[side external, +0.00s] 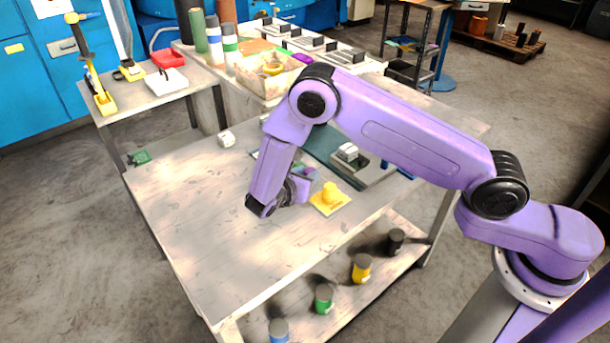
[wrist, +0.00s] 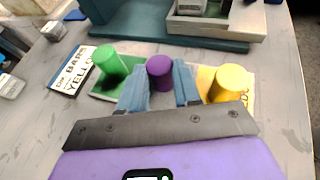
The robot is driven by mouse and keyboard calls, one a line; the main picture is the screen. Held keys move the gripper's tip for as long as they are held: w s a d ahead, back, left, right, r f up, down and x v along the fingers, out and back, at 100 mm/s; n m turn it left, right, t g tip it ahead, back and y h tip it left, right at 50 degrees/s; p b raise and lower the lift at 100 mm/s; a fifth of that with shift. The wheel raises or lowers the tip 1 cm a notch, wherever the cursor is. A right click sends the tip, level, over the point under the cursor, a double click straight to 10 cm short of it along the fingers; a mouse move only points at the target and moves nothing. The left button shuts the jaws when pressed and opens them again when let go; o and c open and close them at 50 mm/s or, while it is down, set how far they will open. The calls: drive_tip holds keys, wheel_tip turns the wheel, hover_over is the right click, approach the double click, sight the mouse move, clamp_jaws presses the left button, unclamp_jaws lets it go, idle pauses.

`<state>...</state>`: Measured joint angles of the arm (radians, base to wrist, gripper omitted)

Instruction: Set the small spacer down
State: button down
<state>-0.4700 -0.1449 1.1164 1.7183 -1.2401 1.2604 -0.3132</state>
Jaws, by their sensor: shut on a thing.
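My gripper (wrist: 160,84) is shut on a small purple cylinder (wrist: 160,67), which sits between its two blue fingers in the wrist view. A purple bit, perhaps this cylinder, shows beside the wrist in the side view (side external: 310,171). A green cylinder (wrist: 109,62) stands on a green mat to the left. A yellow cylinder (wrist: 231,82) stands on a yellow mat (side external: 325,208) to the right. No cylinder is labelled as the spacer. I cannot tell whether the held cylinder touches the surface below.
A printed card (wrist: 73,69) lies left of the green mat. A grey device sits on a teal base (wrist: 145,28) behind the cylinders. A small pale item (side external: 227,139) lies near the back edge. The table's front left (side external: 225,235) is clear.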

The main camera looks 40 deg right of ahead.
drive_tip(key=c, duration=0.8)
unclamp_jaws()
drive_tip(key=shift+f, duration=0.1)
drive_tip(key=shift+a+r, duration=0.25)
drive_tip(key=v, duration=1.1)
drive_tip(key=shift+s+a, duration=0.2)
drive_tip(key=shift+r, duration=0.1)
